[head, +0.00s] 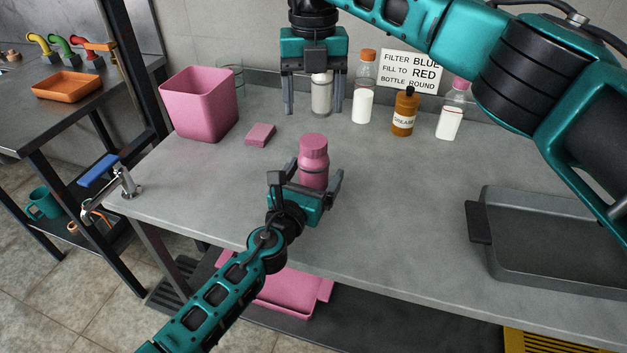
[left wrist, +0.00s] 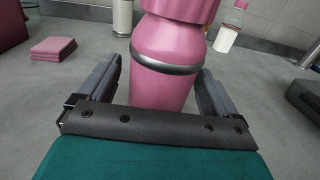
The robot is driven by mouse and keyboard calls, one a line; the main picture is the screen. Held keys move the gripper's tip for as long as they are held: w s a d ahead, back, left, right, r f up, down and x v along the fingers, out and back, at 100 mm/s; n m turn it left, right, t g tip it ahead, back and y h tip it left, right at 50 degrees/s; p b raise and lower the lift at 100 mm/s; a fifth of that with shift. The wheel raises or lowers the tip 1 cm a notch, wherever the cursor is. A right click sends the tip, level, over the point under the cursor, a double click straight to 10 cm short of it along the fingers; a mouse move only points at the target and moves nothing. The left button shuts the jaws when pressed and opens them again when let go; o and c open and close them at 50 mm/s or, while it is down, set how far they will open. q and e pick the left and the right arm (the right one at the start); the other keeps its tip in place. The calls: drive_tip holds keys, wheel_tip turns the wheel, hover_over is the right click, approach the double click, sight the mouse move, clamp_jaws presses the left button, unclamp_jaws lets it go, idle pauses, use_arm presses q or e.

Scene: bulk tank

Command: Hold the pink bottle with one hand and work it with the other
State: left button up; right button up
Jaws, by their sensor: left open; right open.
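The pink bottle (head: 314,163) stands upright on the grey table, with a ridged pink cap (head: 313,142) on top. My left gripper (head: 307,180) is open low at the bottle, one finger on each side of it. In the left wrist view the bottle (left wrist: 165,65) fills the space between the fingers, with a dark band around it and gaps showing beside its lower body. My right gripper (head: 314,98) is open, fingers pointing down, above and behind the pink bottle. A whitish bottle (head: 321,95) shows between its fingers; whether they touch it I cannot tell.
A brown grease bottle (head: 404,112), an orange-capped bottle (head: 363,100) and a pink-capped bottle (head: 451,112) stand at the back by a sign (head: 410,69). A grey tray (head: 560,245) lies at right.

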sight(313, 141)
use_arm(q)
drive_tip(key=shift+w+d, duration=0.1)
drive_tip(key=shift+w, duration=0.1)
drive_tip(key=shift+c, duration=0.4)
clamp_jaws()
use_arm(e)
drive_tip(key=m, duration=0.6)
drive_tip(key=shift+m, duration=0.4)
drive_tip(key=m, duration=0.6)
drive_tip(key=shift+m, duration=0.3)
drive_tip(key=shift+f, duration=4)
drive_tip(key=shift+c, duration=0.2)
